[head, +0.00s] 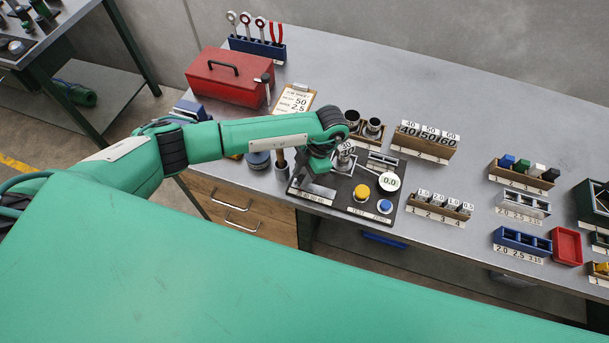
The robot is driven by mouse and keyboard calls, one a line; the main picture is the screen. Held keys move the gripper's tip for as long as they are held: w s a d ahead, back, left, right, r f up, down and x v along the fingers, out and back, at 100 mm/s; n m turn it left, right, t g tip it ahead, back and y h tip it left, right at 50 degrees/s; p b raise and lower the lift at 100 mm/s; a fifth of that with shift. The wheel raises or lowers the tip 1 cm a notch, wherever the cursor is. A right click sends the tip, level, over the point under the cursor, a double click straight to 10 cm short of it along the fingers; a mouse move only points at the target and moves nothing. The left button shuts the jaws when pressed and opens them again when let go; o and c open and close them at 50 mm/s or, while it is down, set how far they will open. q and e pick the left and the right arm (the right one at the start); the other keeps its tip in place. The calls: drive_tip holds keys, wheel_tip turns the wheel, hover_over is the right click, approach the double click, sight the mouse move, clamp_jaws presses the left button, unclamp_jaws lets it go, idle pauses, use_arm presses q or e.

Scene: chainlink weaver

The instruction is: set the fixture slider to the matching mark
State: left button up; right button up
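The fixture is a dark panel (337,204) at the bench's front edge, with a yellow button (361,192), a blue button (385,206) and a round dial reading 0.0 (390,182). A pale metal piece (382,160) at its back may be the slider; its marks are too small to read. A job card (294,101) behind shows 50 and 2.5. My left gripper (322,166) points down over the panel's back left, beside a part marked 40 (346,150). Its fingers are mostly hidden, and I cannot tell if it touches anything. My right gripper is out of view.
A red toolbox (232,77) and a blue tool rack (257,47) stand behind my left arm. A wooden holder marked 40, 50, 60 (424,145) and a smaller numbered holder (436,212) stand right of the panel. The bench's back right is clear.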

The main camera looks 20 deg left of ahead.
use_arm(q)
drive_tip(key=shift+o, duration=0.9)
drive_tip(key=shift+a, duration=0.1)
drive_tip(key=shift+r, duration=0.15)
drive_tip(key=b+v, duration=0.5)
drive_tip(key=v, duration=0.8)
drive_tip(key=shift+r, duration=0.25)
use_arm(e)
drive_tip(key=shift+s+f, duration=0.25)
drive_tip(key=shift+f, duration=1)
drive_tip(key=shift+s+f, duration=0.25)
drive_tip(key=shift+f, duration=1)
